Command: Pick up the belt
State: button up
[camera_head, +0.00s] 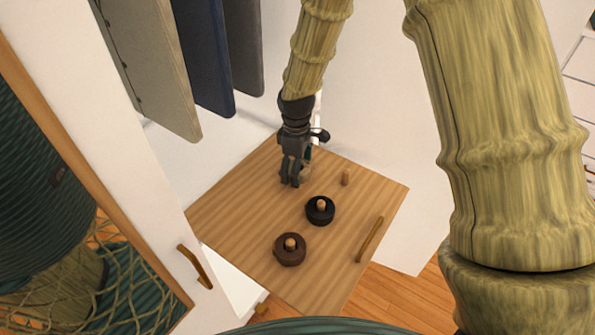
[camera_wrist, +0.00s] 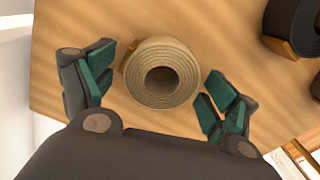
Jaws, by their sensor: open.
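In the wrist view, a beige rolled belt (camera_wrist: 190,80) lies on a wooden surface (camera_wrist: 75,40), with the round hole of its coil facing up. My gripper (camera_wrist: 160,82) is open, with one green-padded finger on each side of the coil and a visible gap to it on both sides. In the head view, my gripper (camera_head: 290,184) points down over the back part of the wooden surface (camera_head: 235,205). There the gripper mostly hides the beige belt.
A black coil (camera_head: 320,219) and a brown coil (camera_head: 290,260) lie in front of my gripper. Hanging garments (camera_head: 205,55) are at the upper left, near a white door (camera_head: 110,165).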

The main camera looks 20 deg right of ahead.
jog(key=c, duration=1.2)
